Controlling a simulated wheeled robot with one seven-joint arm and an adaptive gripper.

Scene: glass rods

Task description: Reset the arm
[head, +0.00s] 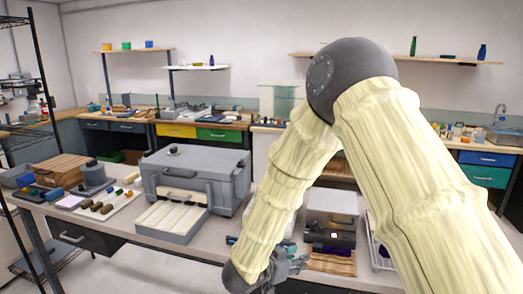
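My arm, in pale ribbed covering, rises from the lower right to a dark elbow and comes down at the front of the near bench. My gripper (288,268) is at the bottom middle, low by the bench's front edge. It is small, dark and partly hidden by my wrist, so I cannot tell whether its fingers are open or shut. I see nothing clearly held in it.
A grey box (222,170) with an extended tray (170,236) stands left of my arm on the near bench (115,228). A wire shelf (45,95) stands far left.

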